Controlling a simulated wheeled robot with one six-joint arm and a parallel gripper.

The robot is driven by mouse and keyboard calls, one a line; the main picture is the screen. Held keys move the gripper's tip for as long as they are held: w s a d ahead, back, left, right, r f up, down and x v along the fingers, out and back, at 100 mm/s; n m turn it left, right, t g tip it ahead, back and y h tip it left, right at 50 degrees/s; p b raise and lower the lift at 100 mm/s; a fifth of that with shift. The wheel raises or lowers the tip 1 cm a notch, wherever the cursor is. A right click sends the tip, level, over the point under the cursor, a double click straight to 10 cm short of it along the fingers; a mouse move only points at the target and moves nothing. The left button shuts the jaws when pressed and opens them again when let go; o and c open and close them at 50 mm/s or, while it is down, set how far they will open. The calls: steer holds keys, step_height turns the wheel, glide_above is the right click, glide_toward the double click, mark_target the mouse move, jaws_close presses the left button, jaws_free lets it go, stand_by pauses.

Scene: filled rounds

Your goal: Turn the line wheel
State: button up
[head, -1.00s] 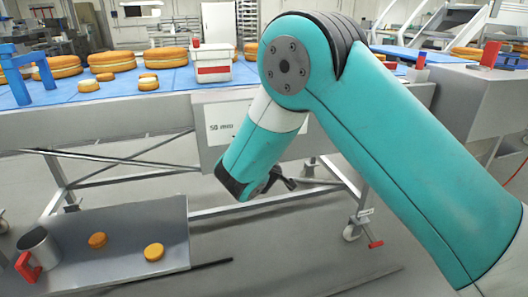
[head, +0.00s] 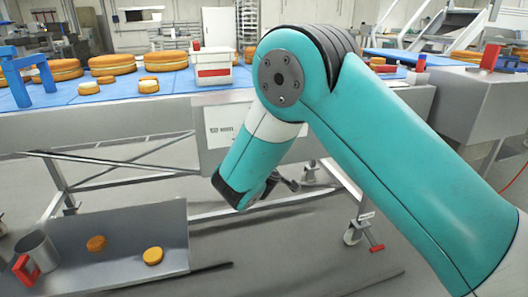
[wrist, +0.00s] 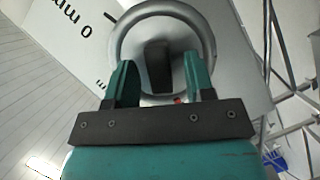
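The line wheel (wrist: 205,35) shows in the wrist view as a grey metal ring with a dark block (wrist: 157,66) at its middle, in front of a pale panel with printed letters. My gripper (wrist: 161,80) has its two teal fingers spread apart, one on each side below the dark block, near the lower part of the ring. Whether they touch the wheel I cannot tell. In the head view my gripper (head: 284,183) is low in front of the line's frame, and the wheel is hidden there behind my arm.
A blue belt (head: 110,97) carries several filled rounds (head: 112,65) and a white and red tub (head: 211,67). At lower left a grey tray (head: 125,272) holds two rounds and a red-handled metal mug (head: 36,250). A steel box (head: 470,90) stands at right.

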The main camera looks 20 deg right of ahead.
steer(key=v, duration=1.7)
steer(key=shift+s, duration=0.2)
steer(key=shift+a, duration=0.1)
